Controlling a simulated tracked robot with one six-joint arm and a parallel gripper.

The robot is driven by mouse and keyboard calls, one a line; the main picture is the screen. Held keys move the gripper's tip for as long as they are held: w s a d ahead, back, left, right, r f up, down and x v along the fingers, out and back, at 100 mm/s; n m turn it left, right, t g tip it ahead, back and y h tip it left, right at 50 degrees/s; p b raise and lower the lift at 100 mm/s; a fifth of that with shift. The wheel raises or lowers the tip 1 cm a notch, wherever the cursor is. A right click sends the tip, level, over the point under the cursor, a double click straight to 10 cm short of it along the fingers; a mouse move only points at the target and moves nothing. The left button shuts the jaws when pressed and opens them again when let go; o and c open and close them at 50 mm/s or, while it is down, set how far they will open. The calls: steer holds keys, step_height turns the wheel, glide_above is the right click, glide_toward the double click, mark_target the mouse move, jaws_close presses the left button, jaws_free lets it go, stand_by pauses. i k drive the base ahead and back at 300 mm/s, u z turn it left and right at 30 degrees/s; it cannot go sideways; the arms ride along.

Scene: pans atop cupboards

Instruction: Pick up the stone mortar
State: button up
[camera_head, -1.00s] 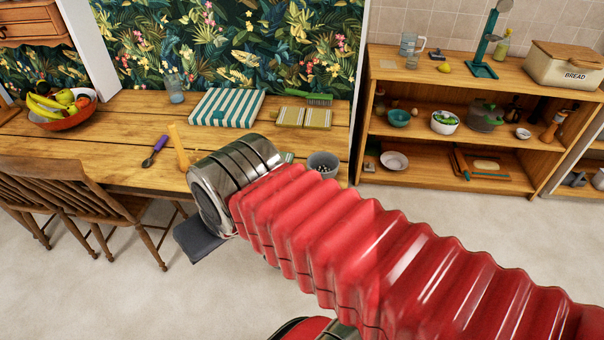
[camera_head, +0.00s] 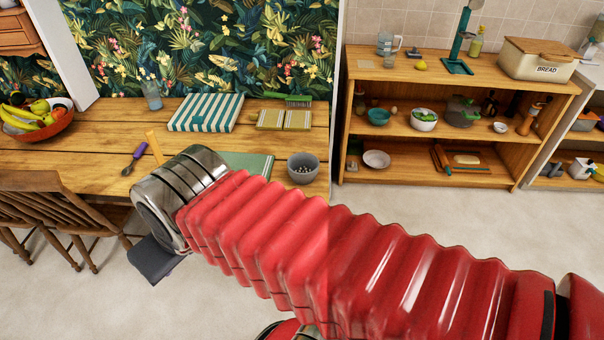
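I cannot single out the stone mortar with certainty. A round grey bowl (camera_head: 303,167) with small pale bits in it stands at the right end of the wooden table, behind my red arm. A small grey vessel (camera_head: 580,168) sits in the shelf unit at the far right, too small to make out. My arm ends in a metal cuff in front of the table, left of the grey bowl. A dark flat piece, apparently part of my gripper (camera_head: 155,261), shows below the cuff. The fingertips and anything between them are hidden.
The wooden table (camera_head: 95,140) carries a fruit bowl (camera_head: 57,122), a striped box (camera_head: 206,113), a purple-handled utensil (camera_head: 136,158) and a green board (camera_head: 250,165). Chairs (camera_head: 45,215) stand at its front left. An open shelf unit (camera_head: 345,95) holds kitchenware. The floor before it is clear.

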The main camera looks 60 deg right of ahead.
mark_target(303, 168)
steer(key=z, duration=0.1)
steer(key=i, duration=1)
steer(key=u, duration=0.1)
